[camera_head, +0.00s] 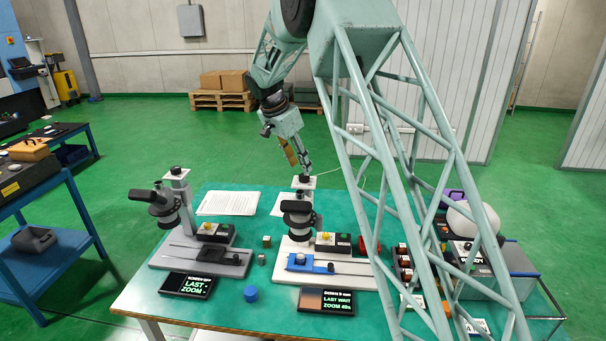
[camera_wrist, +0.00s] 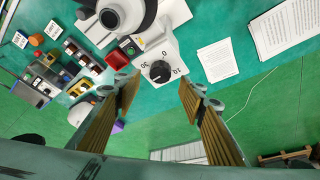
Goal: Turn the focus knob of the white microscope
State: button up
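The white microscope (camera_head: 335,273) stands on the green table, with a black head and a white column. In the wrist view, its black focus knob (camera_wrist: 159,71) sits on a white plate with a dial marked 0, 10 and 30. In the head view, the knob (camera_head: 304,179) shows small on top of the column. My gripper (camera_head: 304,165) points down just above the column top. In the wrist view, my gripper (camera_wrist: 160,88) is open and empty, one finger at each side of the knob. Contact with the knob does not show.
A grey microscope (camera_head: 176,252) stands to the left. Two small screens (camera_head: 187,285) (camera_head: 326,301) lie along the table front. A blue cylinder (camera_head: 251,294) and small cubes stand between the microscopes. Paper sheets (camera_head: 228,203) lie behind.

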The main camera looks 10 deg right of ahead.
aim_at(303, 176)
jog(key=shift+x, duration=2.6)
jog(key=shift+c, duration=0.3)
jog(key=c, duration=0.8)
